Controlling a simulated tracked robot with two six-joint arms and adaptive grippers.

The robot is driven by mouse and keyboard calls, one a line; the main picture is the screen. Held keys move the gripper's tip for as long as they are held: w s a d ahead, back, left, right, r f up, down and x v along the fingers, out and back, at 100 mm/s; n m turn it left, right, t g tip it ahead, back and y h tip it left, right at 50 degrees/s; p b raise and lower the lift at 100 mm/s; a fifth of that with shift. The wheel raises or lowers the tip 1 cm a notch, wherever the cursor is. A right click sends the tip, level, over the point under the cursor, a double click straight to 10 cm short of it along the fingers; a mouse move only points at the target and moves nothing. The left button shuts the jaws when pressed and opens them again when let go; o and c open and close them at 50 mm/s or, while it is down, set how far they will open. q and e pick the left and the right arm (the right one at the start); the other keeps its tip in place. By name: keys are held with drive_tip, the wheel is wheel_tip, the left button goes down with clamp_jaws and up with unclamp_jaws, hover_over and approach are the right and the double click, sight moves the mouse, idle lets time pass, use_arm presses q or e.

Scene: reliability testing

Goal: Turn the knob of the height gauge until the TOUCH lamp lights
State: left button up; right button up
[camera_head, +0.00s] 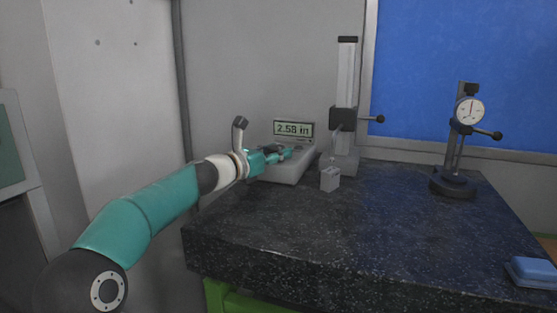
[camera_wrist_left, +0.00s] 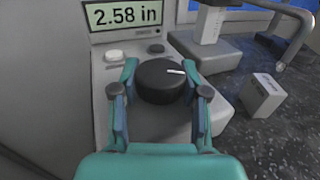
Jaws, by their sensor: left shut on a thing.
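The height gauge has a grey console (camera_head: 291,172) with a display (camera_head: 293,129) that reads 2.58 in. Its black knob (camera_wrist_left: 160,84) has a white mark pointing right in the left wrist view. My left gripper (camera_head: 284,154) is shut on the knob, one finger on each side; in the head view it hides the knob. A white button (camera_wrist_left: 115,57) and a small dark round part (camera_wrist_left: 156,48) sit above the knob. No lit lamp shows, and no TOUCH label is readable. The gauge column (camera_head: 347,75) carries a dark slider (camera_head: 343,119) above a small grey block (camera_head: 330,181). My right gripper is not in view.
Everything stands on a dark speckled stone table (camera_head: 300,235). A dial indicator on a stand (camera_head: 452,186) is at the right, and a blue box (camera_head: 533,270) lies at the right edge. The middle and front of the table are clear.

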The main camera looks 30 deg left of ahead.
use_arm(q)
drive_tip(key=n+y+b, duration=0.2)
drive_tip(key=y, duration=0.1)
drive_tip(key=n+y+b, duration=0.1)
drive_tip(key=y, duration=0.1)
drive_tip(key=shift+d+b, duration=0.25)
drive_tip(key=shift+b, duration=0.05)
drive_tip(key=n+y+b, duration=0.1)
drive_tip(key=n+y, duration=0.1)
drive_tip(key=shift+w+f+g+y, duration=0.1)
drive_tip(key=shift+f+g+y, duration=0.05)
drive_tip(key=shift+g+y, duration=0.2)
drive_tip(key=shift+n+g+y+b, duration=0.35)
drive_tip(key=shift+n+y, duration=0.45)
drive_tip(key=shift+y, duration=0.45)
drive_tip(key=shift+a+r+n+g+y, duration=0.1)
drive_tip(key=shift+r+n+g+y, duration=0.1)
drive_tip(key=shift+n+g+y, duration=0.8)
drive_tip(key=shift+y, duration=0.5)
drive_tip(key=o, duration=1.2)
drive_tip(key=shift+c, duration=0.2)
drive_tip(key=v, duration=1.2)
drive_tip(key=shift+f, duration=0.2)
